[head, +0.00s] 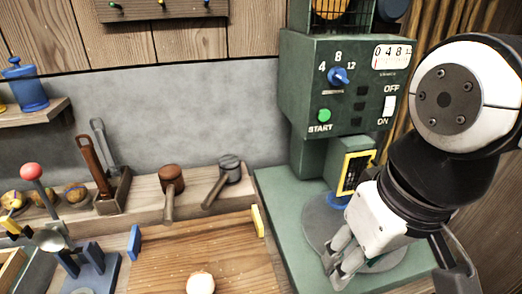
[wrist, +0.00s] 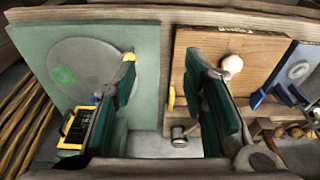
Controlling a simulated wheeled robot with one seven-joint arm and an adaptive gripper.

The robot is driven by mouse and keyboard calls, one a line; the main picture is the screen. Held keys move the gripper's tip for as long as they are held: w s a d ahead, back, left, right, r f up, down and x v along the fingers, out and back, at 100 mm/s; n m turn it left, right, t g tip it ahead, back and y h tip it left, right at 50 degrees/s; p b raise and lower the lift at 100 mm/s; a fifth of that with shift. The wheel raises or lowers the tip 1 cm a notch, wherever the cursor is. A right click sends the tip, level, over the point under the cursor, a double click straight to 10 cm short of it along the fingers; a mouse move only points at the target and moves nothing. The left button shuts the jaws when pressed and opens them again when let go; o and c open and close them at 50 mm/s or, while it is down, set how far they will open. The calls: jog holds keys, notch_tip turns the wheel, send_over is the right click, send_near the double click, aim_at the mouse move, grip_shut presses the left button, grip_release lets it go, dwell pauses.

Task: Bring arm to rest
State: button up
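My arm comes in from the right of the head view and bends down over the green machine. My gripper (head: 338,266) hangs low over the round grey plate (head: 313,228) on the machine's green base (head: 275,192). In the wrist view my gripper (wrist: 162,68) has its two dark green finger pads wide apart, with nothing between them. The left finger covers part of the green base (wrist: 145,40), the right one part of the wooden board (wrist: 258,52). Whether the gripper touches anything below is not clear.
The green machine (head: 300,85) has a blue dial, a green START button and an ON/OFF switch. A pale round lump (head: 200,283) lies on the wooden board (head: 195,245). A red-knobbed lever (head: 31,171) is at left.

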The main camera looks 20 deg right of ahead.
jog(key=shift+r, duration=0.15)
notch_tip(320, 180, up, 10)
jog(key=t+p, duration=0.2)
jog(key=p, duration=0.6)
jog(key=shift+d+p, duration=0.15)
jog(key=shift+p, duration=0.25)
jog(key=shift+w, duration=0.1)
